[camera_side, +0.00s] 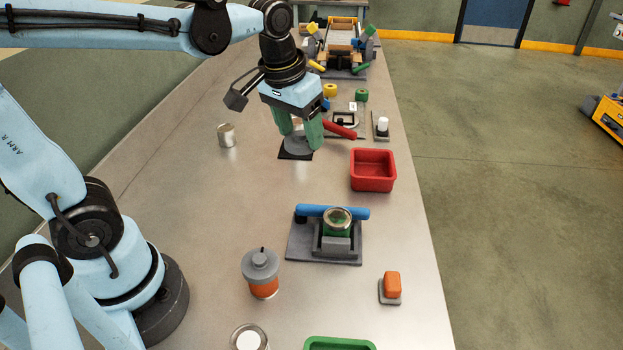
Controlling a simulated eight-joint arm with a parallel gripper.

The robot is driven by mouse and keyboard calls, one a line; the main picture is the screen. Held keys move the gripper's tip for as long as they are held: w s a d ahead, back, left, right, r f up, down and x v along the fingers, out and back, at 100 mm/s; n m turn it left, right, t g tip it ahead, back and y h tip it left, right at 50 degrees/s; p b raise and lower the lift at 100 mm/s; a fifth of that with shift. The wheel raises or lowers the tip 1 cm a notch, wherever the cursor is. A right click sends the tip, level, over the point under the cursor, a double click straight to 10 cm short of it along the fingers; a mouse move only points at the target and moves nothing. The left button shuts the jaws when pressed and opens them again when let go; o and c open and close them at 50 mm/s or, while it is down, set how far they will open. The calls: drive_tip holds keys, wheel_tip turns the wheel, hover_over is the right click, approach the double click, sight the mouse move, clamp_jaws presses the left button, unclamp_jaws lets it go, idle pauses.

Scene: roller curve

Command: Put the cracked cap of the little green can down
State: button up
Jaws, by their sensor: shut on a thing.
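My gripper (300,138), with green fingers, points down over a dark square pad (287,156) in the middle of the table. It is shut on a grey round piece (297,146), which looks like the cap, low over the pad. I cannot tell whether the piece touches the pad, and no crack can be made out. The little green can (337,231) sits in a grey holder (301,247) nearer the camera, with a shiny ring around its top and a blue bar (352,213) beside it.
A red tray (373,185) stands right of the pad, a small metal can (227,135) left. A grey-lidded orange jar (262,274), an orange button block (391,285) and a green tray (338,344) are nearer the camera. Fixtures crowd the far end.

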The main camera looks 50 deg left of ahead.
drive_tip(key=w+a+f+n+y, duration=0.25)
drive_tip(key=a+f+n, duration=0.2)
drive_tip(key=n, duration=0.25)
hover_over(277, 167)
drive_tip(key=shift+g+h, duration=0.4)
drive_tip(key=shift+h, duration=0.05)
drive_tip(key=f, duration=0.7)
drive_tip(key=shift+s+d+f, duration=0.1)
drive_tip(key=shift+s+d, duration=0.25)
drive_tip(key=shift+s, duration=0.05)
drive_tip(key=shift+f, duration=2)
drive_tip(key=shift+f, duration=0.15)
drive_tip(key=o, duration=1.1)
